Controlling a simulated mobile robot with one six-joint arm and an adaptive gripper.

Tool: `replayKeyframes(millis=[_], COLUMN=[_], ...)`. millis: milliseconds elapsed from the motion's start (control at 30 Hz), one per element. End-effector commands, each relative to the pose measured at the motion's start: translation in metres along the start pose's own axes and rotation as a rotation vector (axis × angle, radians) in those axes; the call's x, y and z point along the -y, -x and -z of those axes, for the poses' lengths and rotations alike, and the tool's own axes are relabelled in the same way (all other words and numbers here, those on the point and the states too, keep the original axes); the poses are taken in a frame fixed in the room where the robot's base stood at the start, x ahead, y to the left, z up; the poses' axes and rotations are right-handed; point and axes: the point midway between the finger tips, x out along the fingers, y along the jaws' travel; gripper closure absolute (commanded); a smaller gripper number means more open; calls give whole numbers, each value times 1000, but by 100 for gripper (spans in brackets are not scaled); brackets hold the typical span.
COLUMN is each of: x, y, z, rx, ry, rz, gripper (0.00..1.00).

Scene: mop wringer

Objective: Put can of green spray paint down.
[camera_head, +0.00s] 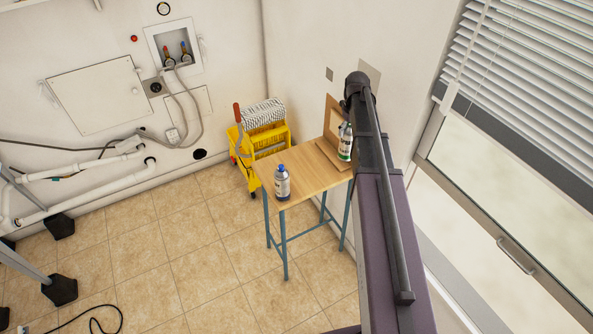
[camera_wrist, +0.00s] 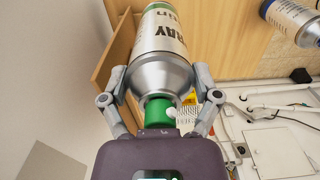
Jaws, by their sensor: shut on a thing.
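The can of green spray paint (camera_wrist: 162,45) is silver and white with a green cap and green band. My gripper (camera_wrist: 160,82) is shut on it, with one finger on each side of its shoulder near the cap. In the head view the can (camera_head: 345,142) is upright over the back right of the small wooden table (camera_head: 296,178), beside my arm, which hides most of the gripper. I cannot tell whether its base touches the tabletop. A second spray can (camera_head: 282,184) with a blue cap stands at the table's front left; it also shows in the wrist view (camera_wrist: 296,22).
A brown box or board (camera_head: 331,153) lies beside the held can, with an upright wooden panel (camera_head: 331,118) behind. A yellow mop wringer bucket (camera_head: 262,142) stands behind the table. The middle of the tabletop is clear. A window (camera_head: 510,170) is at right.

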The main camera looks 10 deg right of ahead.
Motion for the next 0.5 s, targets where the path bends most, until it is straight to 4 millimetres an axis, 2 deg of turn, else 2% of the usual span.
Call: replayKeyframes(millis=[167,500], x=[10,36], y=[-6,-20], z=[-3,-10], rx=[0,0], ry=[150,602], rz=[0,0], gripper=[81,81])
